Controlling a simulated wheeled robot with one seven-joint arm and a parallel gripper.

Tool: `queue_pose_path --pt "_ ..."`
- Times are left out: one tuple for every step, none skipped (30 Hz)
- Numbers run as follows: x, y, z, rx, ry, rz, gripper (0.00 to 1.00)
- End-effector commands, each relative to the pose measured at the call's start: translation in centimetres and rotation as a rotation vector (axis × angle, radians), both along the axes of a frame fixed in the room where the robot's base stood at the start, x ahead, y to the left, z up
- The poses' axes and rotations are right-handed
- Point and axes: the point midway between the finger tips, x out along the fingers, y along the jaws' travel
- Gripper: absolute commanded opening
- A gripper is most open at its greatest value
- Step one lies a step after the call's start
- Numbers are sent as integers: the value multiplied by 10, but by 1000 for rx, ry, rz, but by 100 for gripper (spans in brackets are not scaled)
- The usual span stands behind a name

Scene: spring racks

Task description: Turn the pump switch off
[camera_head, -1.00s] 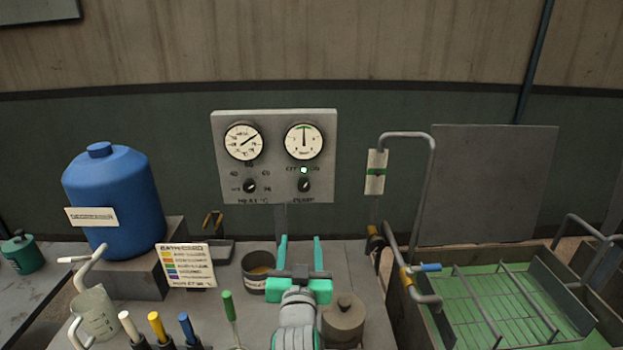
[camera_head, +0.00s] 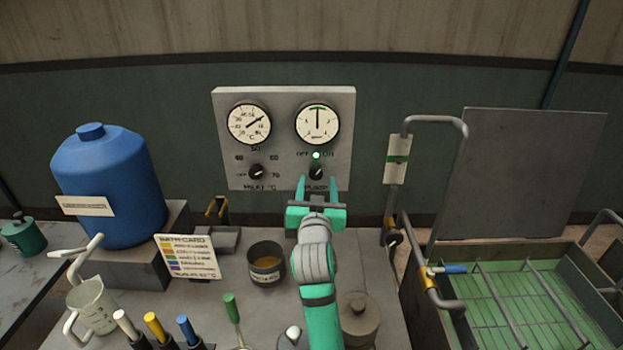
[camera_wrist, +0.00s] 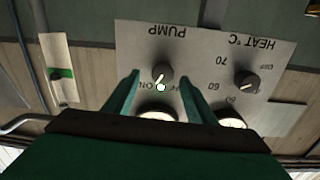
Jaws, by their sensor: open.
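The pump switch (camera_head: 316,172) is a small dark rotary knob at the lower right of the grey control panel (camera_head: 285,100). A green lamp (camera_head: 316,155) glows just above it, between the off and on marks. In the wrist view, the pump switch (camera_wrist: 162,73) shows upside down with a light pointer line slanting toward the lamp side. My gripper (camera_head: 318,184) is open, with its two green fingers pointing at the panel on either side of the switch. In the wrist view the switch lies between the fingertips; whether they touch it or the panel I cannot tell.
The heat knob (camera_head: 256,171) sits left of the pump switch, with two gauges above. A blue tank (camera_head: 105,190) is left; a curved pipe (camera_head: 463,160) and green-floored tank (camera_head: 510,320) are right.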

Motion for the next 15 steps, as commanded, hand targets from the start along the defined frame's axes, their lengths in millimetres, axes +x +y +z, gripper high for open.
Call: queue_pose_path --pt "8 0 0 -1 1 1 51" --pt "12 2 0 0 1 3 51" --pt "16 5 1 0 0 7 51" --pt "19 6 0 0 0 9 51" --pt "22 8 0 0 -1 11 51" --pt "25 11 0 0 0 14 51" --pt "27 12 0 -1 0 16 51" --pt "29 13 0 0 0 18 51" --pt "30 15 0 0 0 19 51" --pt "31 15 0 0 -1 20 51" --pt "31 16 0 0 -1 21 51" --pt "32 16 0 1 -1 22 51" --pt "32 16 0 1 -1 22 51" --pt "32 17 0 1 -1 22 51" --pt "32 17 0 1 -1 22 51"
